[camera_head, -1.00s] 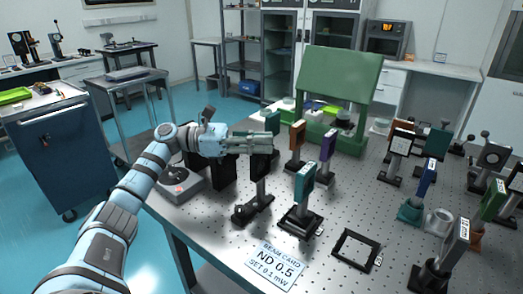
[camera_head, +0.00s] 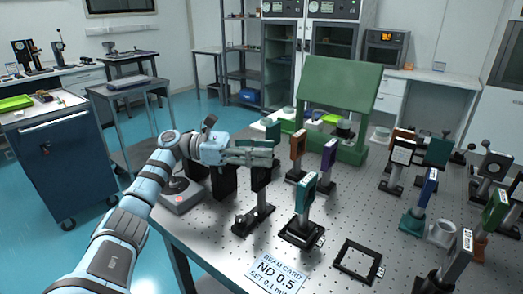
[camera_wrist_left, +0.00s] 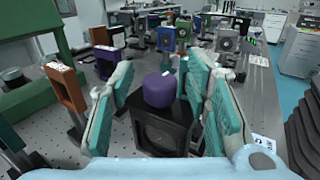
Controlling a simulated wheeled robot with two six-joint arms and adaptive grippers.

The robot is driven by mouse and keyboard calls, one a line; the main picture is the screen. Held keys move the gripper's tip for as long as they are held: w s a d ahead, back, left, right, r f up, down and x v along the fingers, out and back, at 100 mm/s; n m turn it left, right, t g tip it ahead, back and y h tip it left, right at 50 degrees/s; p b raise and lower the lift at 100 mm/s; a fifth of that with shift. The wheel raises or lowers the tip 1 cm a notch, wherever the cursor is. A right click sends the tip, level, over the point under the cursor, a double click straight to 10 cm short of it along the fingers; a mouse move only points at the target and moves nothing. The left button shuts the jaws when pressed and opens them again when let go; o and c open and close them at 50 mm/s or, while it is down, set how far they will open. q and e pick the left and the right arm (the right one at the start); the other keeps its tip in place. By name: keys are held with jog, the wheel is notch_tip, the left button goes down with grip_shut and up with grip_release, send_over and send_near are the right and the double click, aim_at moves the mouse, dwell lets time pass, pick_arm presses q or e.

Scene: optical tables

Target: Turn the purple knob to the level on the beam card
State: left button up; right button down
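The purple knob (camera_wrist_left: 160,88) sits on top of a black square housing (camera_wrist_left: 160,132) in the left wrist view. My left gripper (camera_wrist_left: 160,95) has its teal-padded fingers spread on either side of the knob, with gaps showing between pads and knob. In the head view my left gripper (camera_head: 258,152) is over the black post-mounted housing (camera_head: 261,178), and its fingers hide the knob. The beam card (camera_head: 277,272) lies at the table's front edge, partly cut off by the frame. It reads "ND 0.5", with a set line of 0.1 mW below.
A teal-framed mount (camera_head: 304,195) and a flat black frame (camera_head: 357,260) stand and lie right of the housing. A control box with a red button (camera_head: 180,198) is beneath my left arm. A green stand (camera_head: 340,85) is behind. Several post mounts fill the table's right side.

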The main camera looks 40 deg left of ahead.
pick_arm(q)
jog(key=v, duration=1.2)
